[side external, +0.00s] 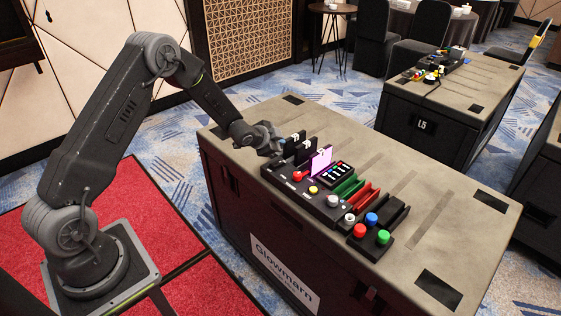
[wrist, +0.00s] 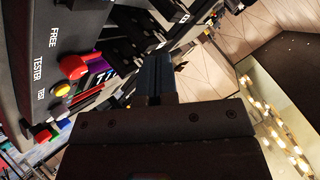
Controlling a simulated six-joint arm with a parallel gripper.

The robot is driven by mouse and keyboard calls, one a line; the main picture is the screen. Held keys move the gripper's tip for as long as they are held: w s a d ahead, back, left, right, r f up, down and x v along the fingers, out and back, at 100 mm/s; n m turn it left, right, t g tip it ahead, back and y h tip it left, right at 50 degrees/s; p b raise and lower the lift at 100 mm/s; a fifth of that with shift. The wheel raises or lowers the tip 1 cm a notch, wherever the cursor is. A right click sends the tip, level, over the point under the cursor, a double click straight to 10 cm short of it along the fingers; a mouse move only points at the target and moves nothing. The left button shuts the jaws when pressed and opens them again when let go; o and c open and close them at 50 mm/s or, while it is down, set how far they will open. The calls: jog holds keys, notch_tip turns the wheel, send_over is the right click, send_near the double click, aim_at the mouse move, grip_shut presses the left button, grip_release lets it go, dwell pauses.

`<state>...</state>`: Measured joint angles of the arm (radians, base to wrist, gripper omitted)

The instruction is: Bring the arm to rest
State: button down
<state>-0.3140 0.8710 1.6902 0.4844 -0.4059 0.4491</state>
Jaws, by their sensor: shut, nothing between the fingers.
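My gripper (side external: 279,146) is low over the near-left part of the crate top, just left of the black control panel (side external: 318,206). In the wrist view my gripper (wrist: 154,70) shows as dark fingers together, with nothing between them. The panel fills the left of the wrist view, with its words FREE and TESTER, a red knob (wrist: 73,67) and a yellow button (wrist: 62,89). My arm bends up from its base and reaches down to the crate. I cannot tell whether the fingers touch the black slotted pieces (side external: 297,140) beside them.
The dark crate (side external: 440,230) has a bare top right of the panel. A button box (side external: 377,240) with red, blue and green buttons adjoins the panel. A second crate (side external: 455,100), chairs (side external: 372,35) and a round table (side external: 333,9) stand behind.

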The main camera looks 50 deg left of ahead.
jog(key=s+d+r+n+g+y, duration=0.15)
jog(key=s+d+r, duration=0.35)
jog(key=r, duration=0.5)
jog(key=s+d+r+n+g, duration=0.1)
jog(key=s+d+r+n, duration=0.15)
jog(key=s+r, duration=0.6)
jog(key=s+d+r+n+g, duration=0.1)
jog(key=s+d+r, duration=0.1)
jog(key=s, duration=0.6)
jog(key=s+d+r+n+g+h, duration=0.1)
jog(key=s+d+r, duration=0.1)
jog(key=s, duration=0.5)
jog(key=s+d+r+n+g+h, duration=0.1)
jog(key=s+d, duration=0.3)
jog(key=s, duration=0.4)
jog(key=shift+s+r+n, duration=0.35)
jog(key=shift+r+n, duration=0.05)
jog(key=shift+r, duration=0.4)
jog(key=c, duration=1.9)
grip_release()
jog(key=shift+d+h, duration=0.1)
jog(key=shift+h, duration=0.15)
